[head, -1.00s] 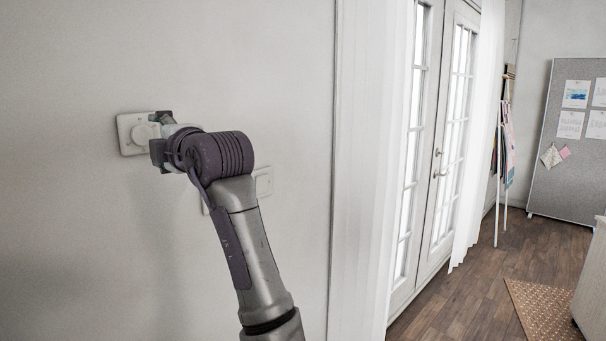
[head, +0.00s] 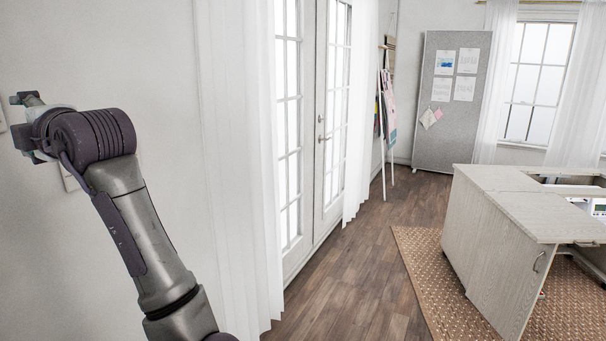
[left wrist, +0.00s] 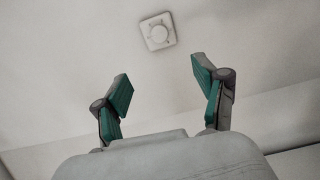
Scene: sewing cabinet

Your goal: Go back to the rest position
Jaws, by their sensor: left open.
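My left gripper (head: 24,128) is at the far left of the head view, with its arm rising from below. In the left wrist view my left gripper (left wrist: 165,100) is open, with green pads spread wide and nothing between them. A white square wall plate with a round dial (left wrist: 158,31) shows beyond the fingers, apart from them. In the head view only a sliver at the left edge may belong to it. My right gripper is not in view.
A second wall plate (head: 70,178) is partly hidden behind my arm. White curtains (head: 240,170) and glass doors (head: 325,125) stand right of the wall. A pale cabinet (head: 490,235) stands on a patterned rug (head: 415,250) at right. Wooden floor (head: 350,265) between is clear.

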